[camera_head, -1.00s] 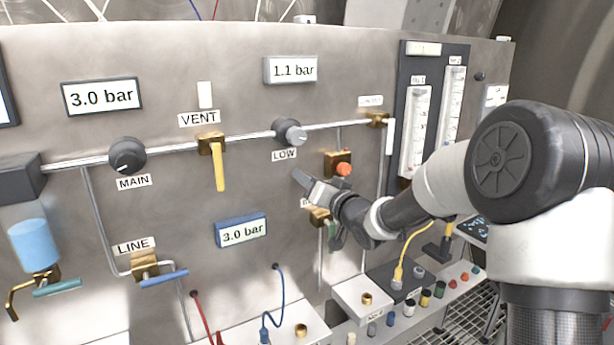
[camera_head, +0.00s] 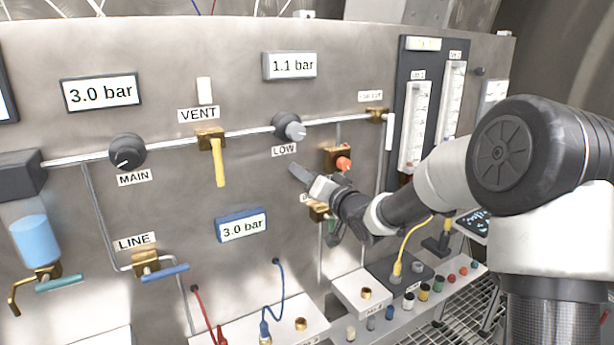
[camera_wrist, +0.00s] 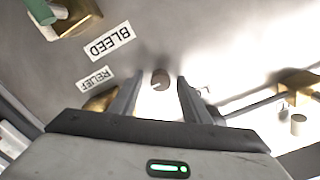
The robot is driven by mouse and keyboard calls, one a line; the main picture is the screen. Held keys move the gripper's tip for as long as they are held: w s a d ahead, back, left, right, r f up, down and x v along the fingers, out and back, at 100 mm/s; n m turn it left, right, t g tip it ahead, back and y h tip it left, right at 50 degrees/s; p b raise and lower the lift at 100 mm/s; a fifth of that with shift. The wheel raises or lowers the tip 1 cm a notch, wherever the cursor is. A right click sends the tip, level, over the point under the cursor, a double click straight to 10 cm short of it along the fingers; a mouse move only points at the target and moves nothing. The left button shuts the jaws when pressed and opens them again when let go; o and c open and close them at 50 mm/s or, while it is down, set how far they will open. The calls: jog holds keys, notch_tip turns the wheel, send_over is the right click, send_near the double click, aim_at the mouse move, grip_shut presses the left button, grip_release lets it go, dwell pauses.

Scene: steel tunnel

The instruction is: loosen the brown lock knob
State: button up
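A small round brownish knob (camera_wrist: 160,78) sits on the steel panel in the wrist view, between and just beyond my two fingertips. It looks like the brown lock knob, though no label names it. My gripper (camera_wrist: 158,92) is open, one finger on each side of the knob, and I see no contact. In the head view my gripper (camera_head: 305,180) is close to the panel below the LOW knob (camera_head: 289,127). The small brown knob cannot be made out there, probably hidden by my fingers.
An orange-red knob (camera_head: 343,164) on a brass block is just right of my gripper. A brass valve (camera_wrist: 75,14) with a green handle is near the BLEED label (camera_wrist: 111,40). The yellow VENT handle (camera_head: 219,163) hangs to the left. Open panel lies between.

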jog(key=v, duration=1.7)
jog(key=shift+s+d, duration=0.2)
